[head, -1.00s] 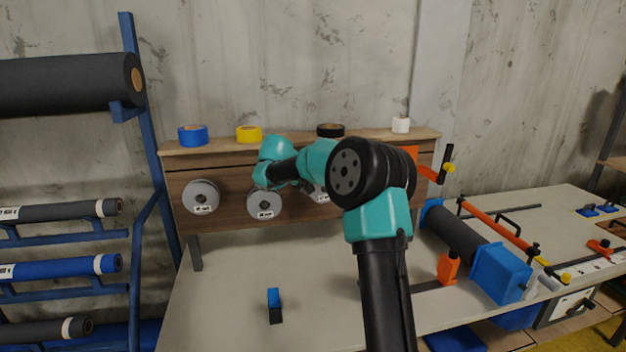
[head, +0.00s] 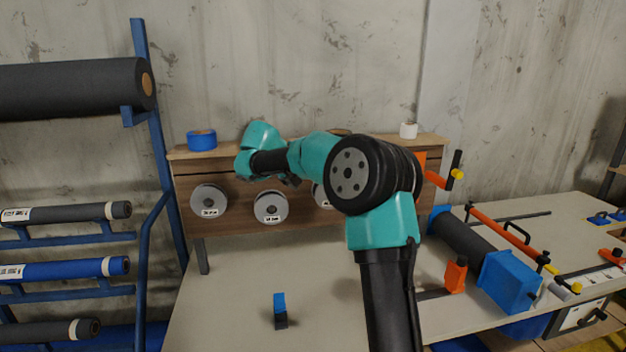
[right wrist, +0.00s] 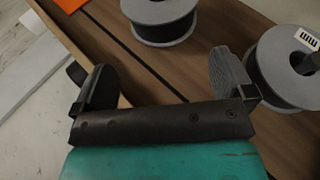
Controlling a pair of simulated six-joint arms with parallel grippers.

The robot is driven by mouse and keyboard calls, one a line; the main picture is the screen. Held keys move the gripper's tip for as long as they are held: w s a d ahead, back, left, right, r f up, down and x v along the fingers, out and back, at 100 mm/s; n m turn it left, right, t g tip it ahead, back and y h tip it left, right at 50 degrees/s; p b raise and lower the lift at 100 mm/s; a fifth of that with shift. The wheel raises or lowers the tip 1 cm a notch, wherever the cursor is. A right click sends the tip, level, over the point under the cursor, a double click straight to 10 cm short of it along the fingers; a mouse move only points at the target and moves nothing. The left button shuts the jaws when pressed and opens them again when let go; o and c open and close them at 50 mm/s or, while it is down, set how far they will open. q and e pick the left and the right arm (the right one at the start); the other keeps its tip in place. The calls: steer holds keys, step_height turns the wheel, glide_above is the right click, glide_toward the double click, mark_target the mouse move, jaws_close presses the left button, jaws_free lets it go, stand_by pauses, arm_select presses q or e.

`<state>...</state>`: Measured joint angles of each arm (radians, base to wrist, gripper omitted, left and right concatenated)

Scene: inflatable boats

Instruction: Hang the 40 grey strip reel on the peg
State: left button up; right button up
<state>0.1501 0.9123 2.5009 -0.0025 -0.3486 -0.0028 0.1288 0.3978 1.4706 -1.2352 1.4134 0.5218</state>
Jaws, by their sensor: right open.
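Three grey reels hang on the wooden board in the head view: a left one (head: 209,201), a middle one (head: 271,207) and a right one (head: 321,196) partly behind my arm. Their white labels are too small to read, so I cannot tell which is the 40 grey strip reel. No bare peg shows. My right gripper (head: 290,180) is small and partly hidden, close to the board near the middle reel's upper right. In the right wrist view its jaws (right wrist: 150,75) are apart and empty, with one reel (right wrist: 160,22) beyond and another (right wrist: 287,75) beside the right finger. My left gripper is out of view.
Blue tape (head: 201,140) and white tape (head: 408,130) stand on the board's top ledge. A blue and black block (head: 280,310) lies on the otherwise clear table front.

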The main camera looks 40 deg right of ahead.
steer(key=v, duration=0.8)
steer(key=shift+a+r, duration=0.2)
